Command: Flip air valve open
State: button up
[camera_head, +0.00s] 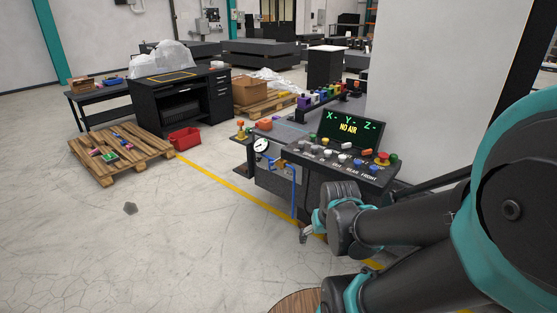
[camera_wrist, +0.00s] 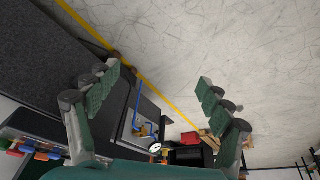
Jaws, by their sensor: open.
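The air valve shows as a small brass-coloured fitting (camera_head: 280,163) on the side of the machine console, at the top of a blue hose (camera_head: 294,195). A round white gauge (camera_head: 261,144) sits just left of it. In the wrist view the brass fitting (camera_wrist: 143,130), the blue hose (camera_wrist: 137,100) and the gauge (camera_wrist: 155,148) lie between the fingers, farther off. The handle's position is too small to tell. My gripper (camera_head: 305,234) is low in front of the console, apart from the valve; its open, empty fingers also show in the wrist view (camera_wrist: 158,85).
The console's screen (camera_head: 352,128) reads "X- Y- Z-" and "NO AIR", above a panel of coloured knobs (camera_head: 382,158). A red bin (camera_head: 185,138) and a wooden pallet (camera_head: 120,155) stand to the left. The floor left of the yellow line (camera_head: 225,192) is mostly clear.

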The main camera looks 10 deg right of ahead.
aim_at(276, 161)
jog(key=i+j+u, duration=0.25)
jog(key=i+j, duration=0.65)
